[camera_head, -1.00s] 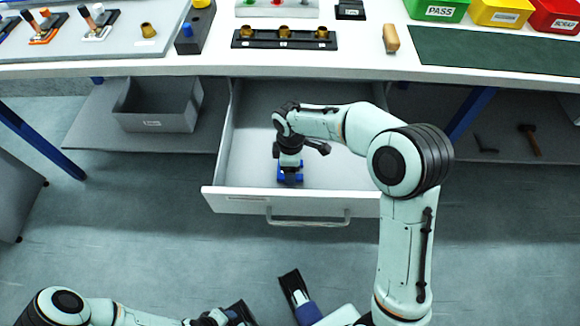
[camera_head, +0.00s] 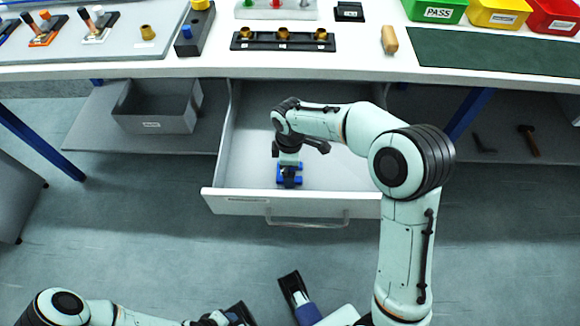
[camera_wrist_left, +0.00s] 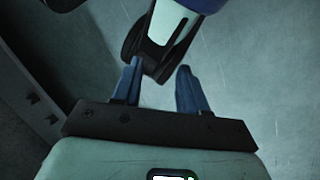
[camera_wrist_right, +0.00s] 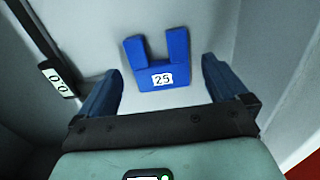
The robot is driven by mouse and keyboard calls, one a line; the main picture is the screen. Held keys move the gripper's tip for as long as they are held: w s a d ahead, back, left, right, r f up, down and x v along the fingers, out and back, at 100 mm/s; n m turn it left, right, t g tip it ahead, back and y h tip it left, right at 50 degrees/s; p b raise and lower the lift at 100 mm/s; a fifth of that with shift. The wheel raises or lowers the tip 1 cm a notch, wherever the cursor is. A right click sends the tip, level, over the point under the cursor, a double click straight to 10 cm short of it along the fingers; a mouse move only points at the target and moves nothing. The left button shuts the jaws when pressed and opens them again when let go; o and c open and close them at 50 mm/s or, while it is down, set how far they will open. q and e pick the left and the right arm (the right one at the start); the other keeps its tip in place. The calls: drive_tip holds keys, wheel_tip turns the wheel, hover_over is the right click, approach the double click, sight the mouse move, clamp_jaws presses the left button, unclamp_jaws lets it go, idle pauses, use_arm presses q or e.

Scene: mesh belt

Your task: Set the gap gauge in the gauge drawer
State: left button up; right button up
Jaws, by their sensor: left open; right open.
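The gap gauge (camera_wrist_right: 157,76) is a blue U-shaped piece with a white "25" label. It lies on the floor of the open gauge drawer (camera_head: 240,204) and shows in the head view as bright blue parts (camera_head: 282,180), partly covered by my right gripper. My right gripper (camera_head: 290,183) points down inside the drawer. In the right wrist view its dark blue fingers are wide apart, with the gauge between and beyond their tips, held by neither. My left gripper (camera_wrist_left: 157,72) is open and empty, low at the bottom of the head view, above the floor.
A grey bin (camera_head: 157,112) stands on the lower shelf left of the drawer. The worktop (camera_head: 350,65) above carries a black holder (camera_head: 283,46) with brass pieces and coloured bins. A dark piece with a white number label (camera_wrist_right: 56,80) shows beside the right fingers.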

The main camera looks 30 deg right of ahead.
use_arm(q)
drive_tip(key=s+r+p, duration=0.2)
drive_tip(key=shift+s+d+r+g, duration=0.15)
drive_tip(key=shift+d+r+g, duration=0.15)
drive_tip(key=shift+d+g, duration=0.1)
use_arm(e)
wheel_tip(320, 180, up, 11)
drive_tip(key=shift+f, duration=0.15)
